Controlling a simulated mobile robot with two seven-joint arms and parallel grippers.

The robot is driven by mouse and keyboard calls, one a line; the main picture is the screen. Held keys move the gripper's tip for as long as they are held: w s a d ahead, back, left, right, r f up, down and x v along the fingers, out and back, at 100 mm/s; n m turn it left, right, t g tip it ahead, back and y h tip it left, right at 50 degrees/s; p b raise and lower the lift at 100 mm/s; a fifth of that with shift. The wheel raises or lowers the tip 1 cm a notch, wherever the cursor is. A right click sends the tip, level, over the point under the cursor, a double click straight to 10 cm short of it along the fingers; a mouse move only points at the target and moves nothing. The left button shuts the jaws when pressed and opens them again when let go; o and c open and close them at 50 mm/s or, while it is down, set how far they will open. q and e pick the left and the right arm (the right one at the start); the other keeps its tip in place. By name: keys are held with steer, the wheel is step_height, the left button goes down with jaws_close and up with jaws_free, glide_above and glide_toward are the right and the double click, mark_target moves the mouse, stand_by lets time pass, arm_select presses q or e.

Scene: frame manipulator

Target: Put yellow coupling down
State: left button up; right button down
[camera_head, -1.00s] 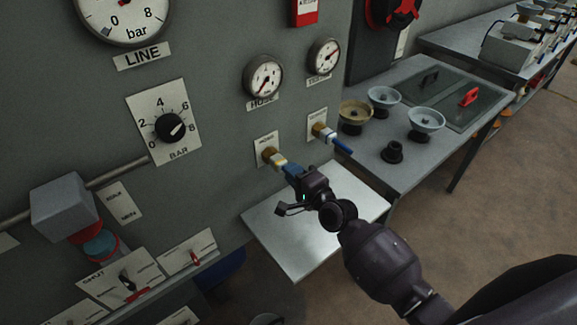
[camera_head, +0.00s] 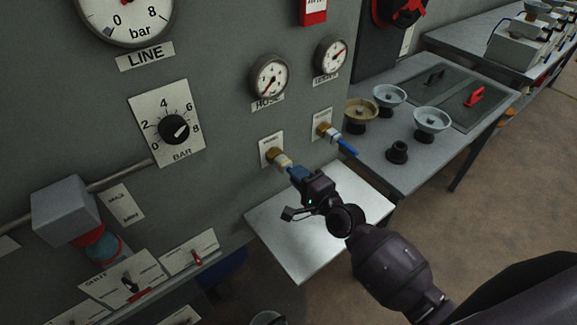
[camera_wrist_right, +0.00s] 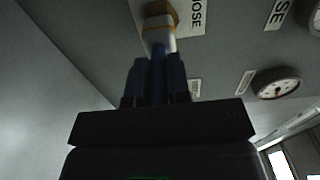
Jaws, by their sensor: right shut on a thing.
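My right gripper (camera_head: 299,174) is shut on the blue rear part of a coupling at the left wall port, labelled HOSE. The coupling's pale yellowish collar (camera_head: 284,163) points at the brass port fitting (camera_head: 274,155). In the right wrist view the fingers (camera_wrist_right: 157,82) are closed around the blue part. The whitish collar (camera_wrist_right: 158,42), with a thin yellow edge, lines up with the brass hex fitting (camera_wrist_right: 160,12). They look touching; I cannot tell whether they are locked together. My left gripper is not in view.
A bare metal shelf (camera_head: 315,235) lies below the gripper. A second port (camera_head: 323,129) to the right holds a fitting with a blue stem (camera_head: 347,146). The grey bench (camera_head: 425,165) carries several cups and a black ring (camera_head: 397,152). Two gauges (camera_head: 268,77) sit above the ports.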

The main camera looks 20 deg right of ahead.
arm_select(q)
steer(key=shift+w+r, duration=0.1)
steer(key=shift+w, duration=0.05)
arm_select(e)
steer(key=shift+w+a+r, duration=0.1)
steer(key=shift+a+r, duration=0.1)
steer(key=shift+r, duration=0.3)
steer(key=shift+w+a+r, duration=0.1)
steer(key=shift+a+r, duration=0.1)
steer(key=shift+r, duration=0.25)
steer(key=shift+s+r, duration=0.1)
steer(key=shift+s, duration=0.2)
steer(key=shift+s+a, duration=0.15)
steer(key=shift+s, duration=0.05)
steer(key=shift+w+d+f, duration=0.1)
steer(key=shift+d+f, duration=0.2)
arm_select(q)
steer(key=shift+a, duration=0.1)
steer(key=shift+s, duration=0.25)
